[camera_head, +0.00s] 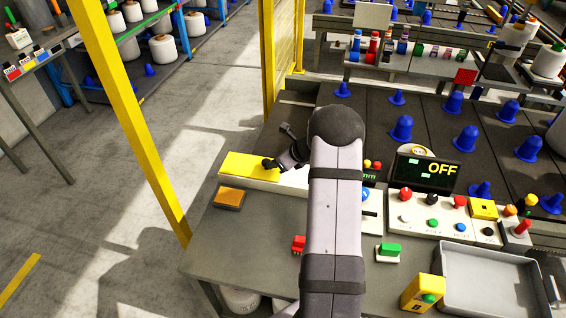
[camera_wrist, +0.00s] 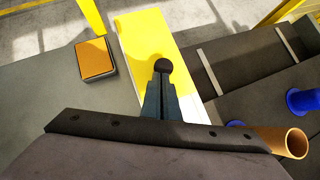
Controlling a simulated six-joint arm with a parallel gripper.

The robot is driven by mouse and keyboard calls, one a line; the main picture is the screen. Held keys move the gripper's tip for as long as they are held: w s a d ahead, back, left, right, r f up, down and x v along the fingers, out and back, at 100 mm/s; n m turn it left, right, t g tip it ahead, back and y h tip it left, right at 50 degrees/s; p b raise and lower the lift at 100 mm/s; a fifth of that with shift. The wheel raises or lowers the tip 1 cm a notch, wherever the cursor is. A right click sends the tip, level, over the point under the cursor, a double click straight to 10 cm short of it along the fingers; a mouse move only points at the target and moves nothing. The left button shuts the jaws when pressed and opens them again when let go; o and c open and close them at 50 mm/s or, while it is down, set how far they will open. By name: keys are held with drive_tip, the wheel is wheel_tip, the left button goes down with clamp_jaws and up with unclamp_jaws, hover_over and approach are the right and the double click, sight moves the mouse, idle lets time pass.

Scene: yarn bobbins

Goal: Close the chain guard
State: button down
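A flat yellow cover (camera_head: 250,167), which looks like the chain guard, lies at the left end of a pale housing on the grey bench. In the wrist view the yellow cover (camera_wrist: 150,35) fills the upper middle. A round black knob (camera_wrist: 163,66) stands over it, right at my fingertips. My gripper (camera_head: 272,163) is at the right end of the yellow cover in the head view. In the wrist view its fingers (camera_wrist: 163,82) are close together with the knob at their tips, and they appear shut on it. My arm hides part of the housing.
An orange-topped block (camera_head: 229,198) sits on the bench in front of the cover. A red button (camera_head: 299,244) and a green button (camera_head: 389,251) are nearby. A control panel with an "OFF" display (camera_head: 425,174) and a grey tray (camera_head: 490,279) stand to the right.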

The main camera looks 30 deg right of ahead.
drive_tip(key=shift+s+d, duration=0.15)
drive_tip(key=shift+s, duration=0.35)
drive_tip(key=s, duration=0.1)
drive_tip(key=s+d, duration=0.1)
drive_tip(key=shift+s+r+b, duration=0.2)
drive_tip(key=shift+s+b, duration=0.1)
drive_tip(key=shift+s, duration=0.05)
drive_tip(key=b+v, duration=0.1)
drive_tip(key=v, duration=0.9)
drive_tip(key=shift+s+a, duration=0.1)
